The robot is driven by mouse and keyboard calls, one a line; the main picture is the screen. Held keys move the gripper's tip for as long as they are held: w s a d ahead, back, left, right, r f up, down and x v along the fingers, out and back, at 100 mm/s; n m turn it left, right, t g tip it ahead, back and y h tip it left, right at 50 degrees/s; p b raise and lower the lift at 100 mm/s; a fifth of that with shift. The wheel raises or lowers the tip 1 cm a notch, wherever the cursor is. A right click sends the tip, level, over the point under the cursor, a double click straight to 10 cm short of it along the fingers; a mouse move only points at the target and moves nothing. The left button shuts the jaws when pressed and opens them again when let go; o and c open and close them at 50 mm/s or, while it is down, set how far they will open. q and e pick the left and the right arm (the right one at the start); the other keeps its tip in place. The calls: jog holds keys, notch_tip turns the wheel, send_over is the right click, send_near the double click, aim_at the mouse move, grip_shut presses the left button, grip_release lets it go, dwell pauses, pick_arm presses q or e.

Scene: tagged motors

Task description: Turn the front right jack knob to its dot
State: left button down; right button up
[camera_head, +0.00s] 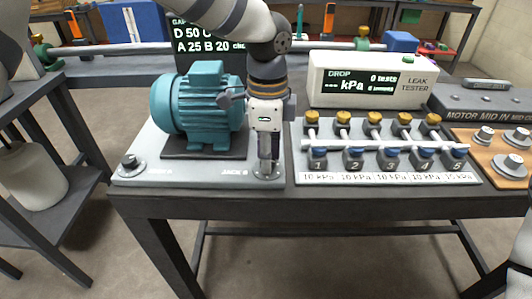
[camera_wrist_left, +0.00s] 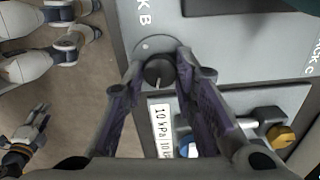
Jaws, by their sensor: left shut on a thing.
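The front right jack knob is a dark round knob (camera_wrist_left: 158,72) on a grey disc by the JACK B lettering. A white pointer line on it points toward the bottom of the left wrist view. A pale dot (camera_wrist_left: 146,46) lies on the disc on the opposite side, toward the top. My left gripper (camera_head: 267,172) comes down from above at the plate's front right corner. Its two fingers are shut on the knob and hide most of it in the head view. My right gripper (camera_wrist_left: 30,122) shows small at the left edge of the wrist view; its finger opening is unclear.
A teal motor (camera_head: 205,105) stands on the pale plate (camera_head: 200,176), close left of my left gripper. The front left knob (camera_head: 130,163) is at the plate's other corner. A rack of numbered valves (camera_head: 385,160) is close to the right. A leak tester (camera_head: 365,80) stands behind it.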

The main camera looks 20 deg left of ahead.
pick_arm(q)
jog(key=n, duration=0.9)
jog(key=shift+f, duration=0.1)
pick_arm(e)
jog(key=shift+w+r, duration=0.35)
jog(key=shift+w, duration=0.05)
pick_arm(q)
jog(key=c, duration=1.3)
grip_release()
notch_tip(320, 180, up, 12)
